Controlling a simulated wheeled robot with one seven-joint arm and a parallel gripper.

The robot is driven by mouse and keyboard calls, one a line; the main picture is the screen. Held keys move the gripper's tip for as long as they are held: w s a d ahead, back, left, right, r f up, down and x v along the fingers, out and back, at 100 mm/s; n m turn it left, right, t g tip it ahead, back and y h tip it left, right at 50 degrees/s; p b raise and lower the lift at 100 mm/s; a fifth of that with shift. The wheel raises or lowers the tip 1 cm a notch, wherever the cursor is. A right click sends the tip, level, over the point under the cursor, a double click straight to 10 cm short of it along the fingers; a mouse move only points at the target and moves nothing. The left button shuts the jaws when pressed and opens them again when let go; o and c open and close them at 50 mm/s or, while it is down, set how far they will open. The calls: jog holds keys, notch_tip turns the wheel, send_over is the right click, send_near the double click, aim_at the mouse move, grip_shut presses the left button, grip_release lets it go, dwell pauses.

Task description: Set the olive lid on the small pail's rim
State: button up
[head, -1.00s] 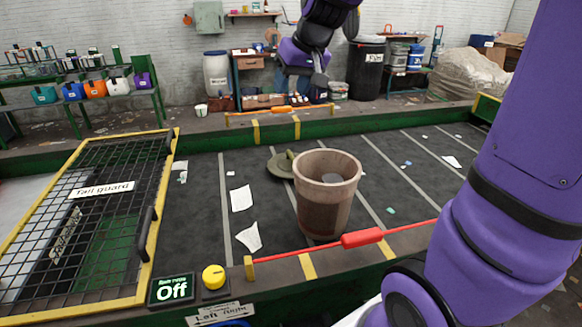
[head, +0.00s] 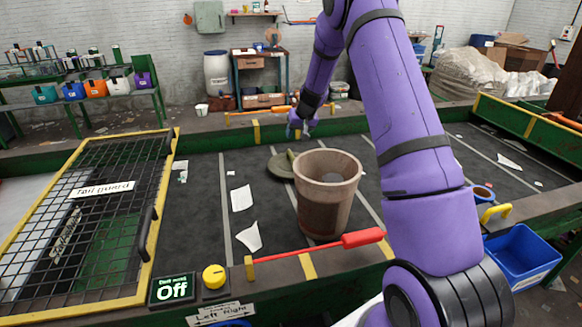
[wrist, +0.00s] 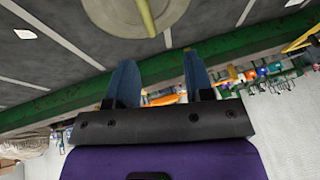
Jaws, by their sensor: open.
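The olive lid (head: 279,168) lies on the dark belt behind and left of the brown pail, its raised handle up. The pail (head: 325,210) stands upright on the belt, its rim open, and hides part of the lid's right side. My gripper (head: 298,131) is at the far edge of the belt, above and beyond the lid and apart from it. In the wrist view the gripper (wrist: 158,63) has its two blue fingers spread with nothing between them. The lid shows there at the top (wrist: 106,18), with its handle (wrist: 147,14), ahead of the fingertips.
A red bar (head: 320,246) runs along the near belt edge, in front of the pail. A yellow-framed mesh guard (head: 150,240) stands at left. The control box (head: 172,289) reads Off. White scraps (head: 241,198) lie on the belt. A blue crate (head: 522,256) is at right.

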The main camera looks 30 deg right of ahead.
send_near(292, 155)
jog(key=x, duration=0.5)
jog(key=shift+w+a, duration=0.1)
jog(key=shift+w, duration=0.1)
jog(key=shift+s+x, duration=0.15)
jog(key=shift+x, duration=1.3)
jog(key=shift+s+x, duration=0.15)
jog(key=shift+x, duration=1.3)
jog(key=shift+f, duration=0.15)
grip_shut()
